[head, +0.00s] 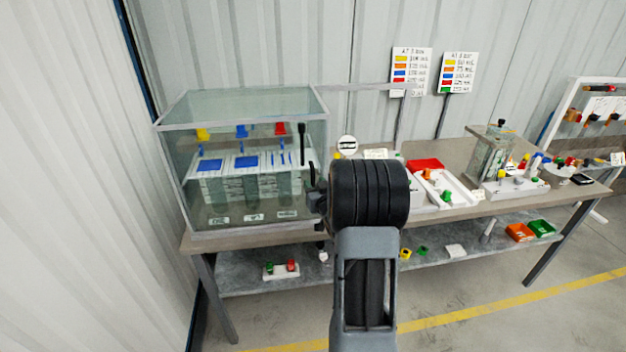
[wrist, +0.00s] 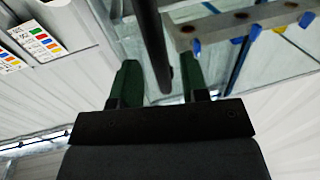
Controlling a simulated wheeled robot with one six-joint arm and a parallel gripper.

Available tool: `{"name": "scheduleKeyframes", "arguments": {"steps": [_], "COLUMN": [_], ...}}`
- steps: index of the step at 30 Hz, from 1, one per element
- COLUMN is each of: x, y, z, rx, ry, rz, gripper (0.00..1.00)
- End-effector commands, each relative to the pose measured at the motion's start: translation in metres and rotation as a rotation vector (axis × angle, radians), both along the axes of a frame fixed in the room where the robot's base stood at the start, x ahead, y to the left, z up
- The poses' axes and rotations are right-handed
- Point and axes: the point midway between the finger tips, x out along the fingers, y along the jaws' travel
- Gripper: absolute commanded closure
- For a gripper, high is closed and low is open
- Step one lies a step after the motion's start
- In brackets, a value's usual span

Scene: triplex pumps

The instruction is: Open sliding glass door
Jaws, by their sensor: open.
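The glass case (head: 248,106) stands on the left end of the bench, with its front pane closed across the front as far as I can see. A black vertical bar handle (head: 302,143) is at the right of the front pane. My gripper (head: 313,180) is at the lower end of this handle, partly hidden by my arm. In the wrist view, a dark bar (wrist: 150,45), which looks like the handle, runs between the two green fingers of my gripper (wrist: 158,82). The fingers are apart. I cannot tell whether either one touches the bar.
The wooden bench (head: 455,152) continues right with a red-and-white tray (head: 427,164) and a clear tank (head: 488,155). A lower shelf (head: 340,272) carries small parts. The corrugated wall (head: 90,150) is close on the left. Open floor lies in front.

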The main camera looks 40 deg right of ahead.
Motion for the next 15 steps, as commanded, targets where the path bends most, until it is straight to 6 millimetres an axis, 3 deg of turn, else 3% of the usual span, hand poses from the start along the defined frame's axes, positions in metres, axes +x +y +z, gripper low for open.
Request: {"name": "scheduleKeyframes", "arguments": {"steps": [6, 15], "x": [0.016, 0.019], "y": [-0.004, -0.005], "z": [0.0, 0.0], "rx": [0.0, 0.0], "ry": [0.001, 0.0], "rz": [0.0, 0.0], "gripper": [0.59, 0.59]}}
